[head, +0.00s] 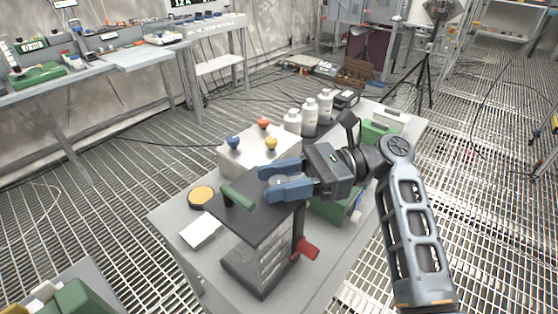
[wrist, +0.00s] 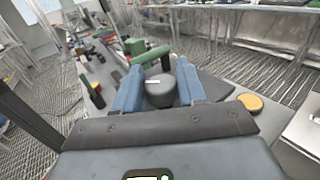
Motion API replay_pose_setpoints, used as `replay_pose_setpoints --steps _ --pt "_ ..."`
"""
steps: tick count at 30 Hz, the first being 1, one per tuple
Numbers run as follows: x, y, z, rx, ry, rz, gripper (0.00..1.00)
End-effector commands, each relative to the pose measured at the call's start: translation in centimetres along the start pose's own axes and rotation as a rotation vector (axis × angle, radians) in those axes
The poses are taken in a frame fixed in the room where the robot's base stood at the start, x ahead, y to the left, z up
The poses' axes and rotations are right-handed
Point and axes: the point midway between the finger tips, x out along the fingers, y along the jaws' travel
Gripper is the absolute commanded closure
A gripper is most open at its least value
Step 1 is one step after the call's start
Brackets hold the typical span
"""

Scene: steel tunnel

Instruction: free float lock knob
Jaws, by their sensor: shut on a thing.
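A dark grey round knob (wrist: 161,90) stands on the dark top plate (head: 222,208) of a bench device, and its grey top also shows in the head view (head: 275,182). My gripper (head: 267,181) reaches in from the right over the plate. Its two blue fingers are shut on the knob, one on each side, as the wrist view shows. A green bar handle (head: 238,195) on a short dark post sits beside the knob, just beyond my fingertips; it also shows in the wrist view (wrist: 150,54). The knob's lower part is mostly hidden in the head view.
A red knob (head: 308,249) sticks out from the device's side. Behind are a pale box (head: 240,160) with blue, red and yellow knobs and several white bottles (head: 309,115). A yellow-topped disc (head: 201,195) and white block (head: 200,231) lie left on the table.

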Motion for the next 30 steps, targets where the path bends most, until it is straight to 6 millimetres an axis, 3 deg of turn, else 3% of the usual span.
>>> replay_pose_setpoints --steps 12,30 --pt "-0.2 -0.1 -0.3 0.002 0.005 0.307 0.9" --pt "-0.1 -0.1 -0.8 0.002 0.008 0.574 0.9"
